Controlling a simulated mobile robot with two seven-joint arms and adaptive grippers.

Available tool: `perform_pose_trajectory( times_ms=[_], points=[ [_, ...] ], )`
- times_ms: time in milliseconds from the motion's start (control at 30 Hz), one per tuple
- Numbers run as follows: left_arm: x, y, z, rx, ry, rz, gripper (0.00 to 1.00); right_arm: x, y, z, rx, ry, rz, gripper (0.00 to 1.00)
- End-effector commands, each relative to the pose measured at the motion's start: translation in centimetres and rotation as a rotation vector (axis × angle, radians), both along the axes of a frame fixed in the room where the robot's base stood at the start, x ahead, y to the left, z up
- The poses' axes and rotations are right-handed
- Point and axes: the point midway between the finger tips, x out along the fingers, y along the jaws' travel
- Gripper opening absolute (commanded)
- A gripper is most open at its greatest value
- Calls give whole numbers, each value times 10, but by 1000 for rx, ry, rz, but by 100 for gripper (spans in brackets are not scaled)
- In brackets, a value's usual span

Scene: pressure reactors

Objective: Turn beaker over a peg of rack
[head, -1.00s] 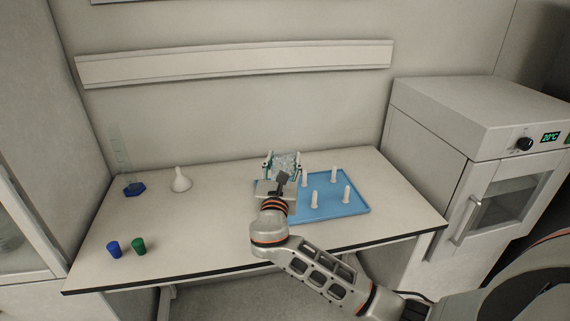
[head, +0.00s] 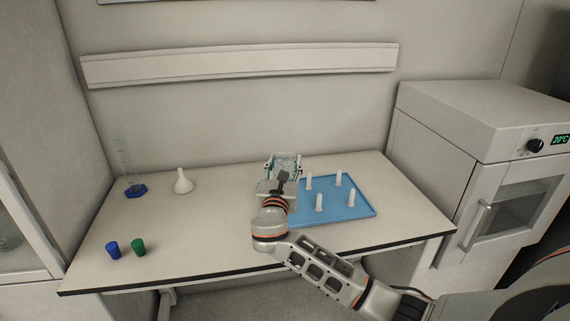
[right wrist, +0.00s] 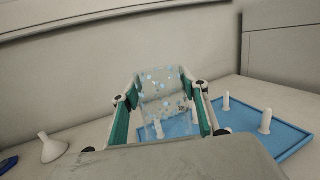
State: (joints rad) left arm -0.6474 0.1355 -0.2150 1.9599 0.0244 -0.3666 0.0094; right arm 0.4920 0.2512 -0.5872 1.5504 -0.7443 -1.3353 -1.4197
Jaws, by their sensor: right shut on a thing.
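My right gripper (head: 284,162) is shut on a clear glass beaker (head: 286,163) over the back left part of the blue peg rack (head: 334,213). In the right wrist view the beaker (right wrist: 164,92) sits between the two green-padded fingers (right wrist: 162,112). The beaker is see-through, and which end is its mouth I cannot tell. Several white pegs stand upright on the rack, such as a back one (head: 338,178) and a front one (head: 319,203). Pegs also show through or behind the beaker in the wrist view. My left gripper is not in view.
A white funnel (head: 184,182), a glass cylinder on a blue foot (head: 136,190), a blue cap (head: 112,249) and a green cap (head: 138,247) stand on the left of the table (head: 200,228). A white oven (head: 480,150) stands at the right. The table's middle left is clear.

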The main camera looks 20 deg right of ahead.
Motion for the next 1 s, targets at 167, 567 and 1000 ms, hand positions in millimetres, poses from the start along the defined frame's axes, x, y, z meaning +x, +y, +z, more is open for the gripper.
perform_pose_trajectory(
  times_ms=[167, 567, 1000],
  points=[
    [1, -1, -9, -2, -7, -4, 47, 0, 0, -11, 0, -2, 0, 18],
    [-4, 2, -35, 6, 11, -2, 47, 0, 0, -34, 0, -1, -1, 18],
    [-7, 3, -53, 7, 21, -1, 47, 0, 0, -62, 0, 0, -1, 18]
  ],
)
